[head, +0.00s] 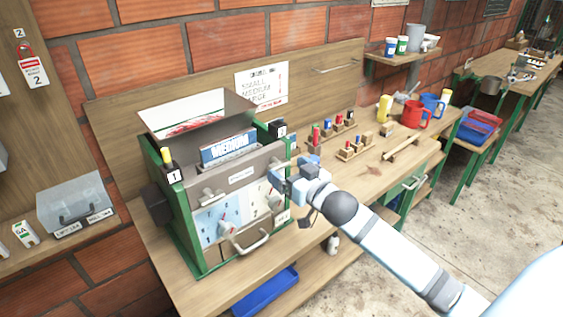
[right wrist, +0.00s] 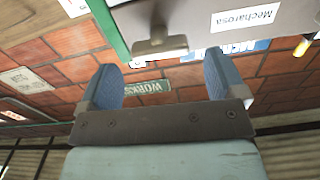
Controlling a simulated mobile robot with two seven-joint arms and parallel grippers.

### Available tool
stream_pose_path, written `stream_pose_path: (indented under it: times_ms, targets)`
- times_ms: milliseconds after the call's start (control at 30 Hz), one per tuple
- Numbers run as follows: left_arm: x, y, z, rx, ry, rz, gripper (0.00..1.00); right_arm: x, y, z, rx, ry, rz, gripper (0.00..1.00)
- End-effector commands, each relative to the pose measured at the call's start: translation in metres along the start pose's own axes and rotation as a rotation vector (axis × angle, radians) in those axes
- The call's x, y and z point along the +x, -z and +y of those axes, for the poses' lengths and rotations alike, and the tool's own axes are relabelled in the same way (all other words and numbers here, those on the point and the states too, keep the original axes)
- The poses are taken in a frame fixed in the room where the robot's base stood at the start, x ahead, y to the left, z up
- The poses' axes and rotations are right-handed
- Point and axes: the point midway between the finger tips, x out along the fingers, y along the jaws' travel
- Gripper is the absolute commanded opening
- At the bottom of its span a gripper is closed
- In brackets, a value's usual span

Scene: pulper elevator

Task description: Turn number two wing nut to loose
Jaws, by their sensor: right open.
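The grey machine (head: 240,178) with green posts stands on the bench in the head view. A plate marked 2 (head: 283,131) is at its right post and a plate marked 1 (head: 174,176) at its left post. My right gripper (head: 281,172) is at the machine's upper right front, below the 2 plate. In the right wrist view, a grey metal wing-shaped piece (right wrist: 158,46) lies just beyond the two blue fingertips, roughly between them. It looks like the number two wing nut. My right gripper (right wrist: 159,75) is open and empty. My left gripper is not in view.
A Mecharosa label (right wrist: 247,17) is beside the metal piece.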

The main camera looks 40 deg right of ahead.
Motion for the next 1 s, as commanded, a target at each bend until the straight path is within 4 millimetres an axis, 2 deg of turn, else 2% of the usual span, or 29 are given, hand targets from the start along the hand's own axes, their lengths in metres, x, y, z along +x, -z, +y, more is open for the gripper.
stream_pose_path:
  times_ms: [100, 200, 567, 800, 1000]
  targets:
    - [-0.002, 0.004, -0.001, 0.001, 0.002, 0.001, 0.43, 0.018, 0.002, 0.000, 0.000, 0.000, 0.001, 0.89]
    - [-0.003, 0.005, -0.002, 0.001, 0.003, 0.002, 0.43, 0.026, 0.001, 0.000, 0.000, 0.001, 0.000, 0.89]
    - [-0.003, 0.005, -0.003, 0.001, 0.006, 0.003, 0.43, 0.031, 0.000, 0.000, -0.001, 0.001, 0.000, 0.89]
    - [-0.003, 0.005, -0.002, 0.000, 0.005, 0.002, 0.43, 0.031, 0.000, 0.000, -0.001, 0.001, 0.000, 0.40]
    - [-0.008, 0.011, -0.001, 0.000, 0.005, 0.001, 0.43, 0.031, 0.002, -0.001, -0.028, 0.000, -0.001, 0.40]
